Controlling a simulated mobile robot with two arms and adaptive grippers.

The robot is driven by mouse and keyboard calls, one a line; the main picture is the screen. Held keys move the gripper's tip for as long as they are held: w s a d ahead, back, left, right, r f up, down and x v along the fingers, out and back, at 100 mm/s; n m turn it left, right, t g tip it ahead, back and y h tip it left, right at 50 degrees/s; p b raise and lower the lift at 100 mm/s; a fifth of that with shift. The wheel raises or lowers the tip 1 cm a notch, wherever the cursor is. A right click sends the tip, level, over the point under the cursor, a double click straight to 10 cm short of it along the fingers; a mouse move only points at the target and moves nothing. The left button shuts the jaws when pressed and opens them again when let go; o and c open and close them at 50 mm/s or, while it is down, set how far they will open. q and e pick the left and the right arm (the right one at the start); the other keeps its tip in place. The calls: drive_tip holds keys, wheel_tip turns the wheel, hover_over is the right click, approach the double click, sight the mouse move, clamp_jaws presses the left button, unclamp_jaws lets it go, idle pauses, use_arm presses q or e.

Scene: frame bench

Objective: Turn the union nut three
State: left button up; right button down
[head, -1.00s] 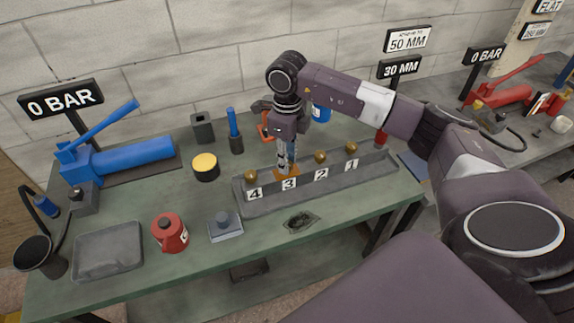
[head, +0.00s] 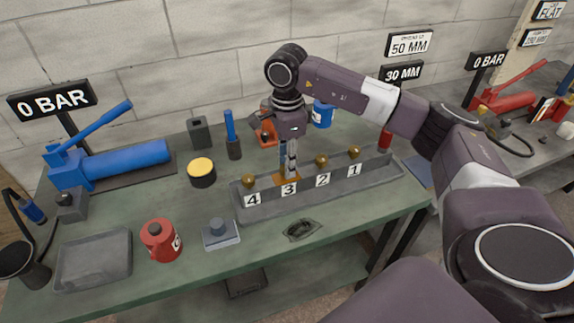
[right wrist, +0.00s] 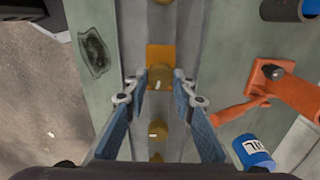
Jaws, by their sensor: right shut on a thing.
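In the head view a grey trough (head: 326,190) holds a row of brass union nuts behind tags 4, 3, 2 and 1. My right gripper (head: 288,176) points straight down at the place behind tag 3 (head: 289,189). In the right wrist view its two blue-padded fingers (right wrist: 160,80) are shut on union nut three (right wrist: 158,79), one on each side. An orange plate (right wrist: 160,54) lies under that nut. In the head view the fingers hide most of the nut. My left gripper is out of view.
Nut 4 (head: 248,181) stands to the left, nuts 2 (head: 321,161) and 1 (head: 354,152) to the right. An orange tool (head: 267,130) and a blue can (head: 322,115) stand behind the trough. A yellow-topped tin (head: 202,172) is at left.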

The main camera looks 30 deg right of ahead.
drive_tip(key=shift+n, duration=0.3)
drive_tip(key=c, duration=1.6)
unclamp_jaws()
wheel_tip(320, 180, up, 12)
drive_tip(key=shift+r, duration=0.1)
drive_tip(key=shift+s, duration=0.1)
